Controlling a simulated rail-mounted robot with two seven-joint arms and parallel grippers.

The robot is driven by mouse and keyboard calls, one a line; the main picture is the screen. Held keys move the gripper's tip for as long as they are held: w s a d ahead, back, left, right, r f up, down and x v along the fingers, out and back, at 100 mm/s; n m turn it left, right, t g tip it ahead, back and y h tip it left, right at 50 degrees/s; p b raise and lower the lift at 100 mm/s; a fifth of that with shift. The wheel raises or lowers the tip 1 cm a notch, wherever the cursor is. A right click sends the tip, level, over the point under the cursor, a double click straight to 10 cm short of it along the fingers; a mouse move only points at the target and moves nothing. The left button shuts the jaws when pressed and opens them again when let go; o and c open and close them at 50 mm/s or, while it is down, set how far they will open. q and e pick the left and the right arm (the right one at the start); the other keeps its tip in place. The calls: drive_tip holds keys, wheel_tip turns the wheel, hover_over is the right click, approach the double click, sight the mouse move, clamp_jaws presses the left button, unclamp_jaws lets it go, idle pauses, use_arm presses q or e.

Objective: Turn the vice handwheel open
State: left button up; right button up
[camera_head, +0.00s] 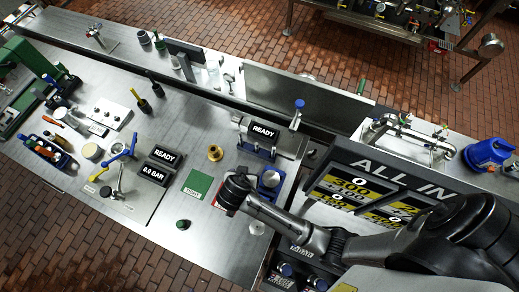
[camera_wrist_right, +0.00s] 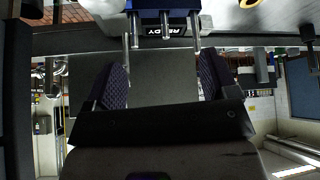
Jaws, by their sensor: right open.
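A blue fixture with a READY display (camera_head: 262,133) stands at the right part of the bench; it looks like the vice. In the right wrist view a blue block (camera_wrist_right: 163,5) with metal rods and an upside-down READY label sits at the top, beyond the fingertips. A round blue-and-silver part (camera_head: 270,180) lies just right of my right gripper (camera_head: 235,188); I cannot tell whether it is the handwheel. My right gripper is over the bench in front of the fixture. In the wrist view its two padded fingers (camera_wrist_right: 163,78) are apart with nothing between them. My left gripper is out of view.
A brass fitting (camera_head: 214,152) and a green square (camera_head: 196,185) lie left of my right gripper. A second READY display (camera_head: 162,155) stands further left. An ALL IN panel (camera_head: 395,172) is at the right. The front bench edge is mostly clear.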

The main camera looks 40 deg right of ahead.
drive_tip(key=s+a+f+m+g, duration=0.2)
drive_tip(key=s+a+f+g, duration=0.35)
drive_tip(key=s+a, duration=0.2)
drive_tip(key=shift+t, duration=0.45)
drive_tip(key=x, duration=1.4)
drive_tip(key=shift+s+d+r+p, duration=0.2)
drive_tip(key=shift+s+d+p, duration=0.05)
drive_tip(key=shift+d+p, duration=0.15)
drive_tip(key=shift+c, duration=0.2)
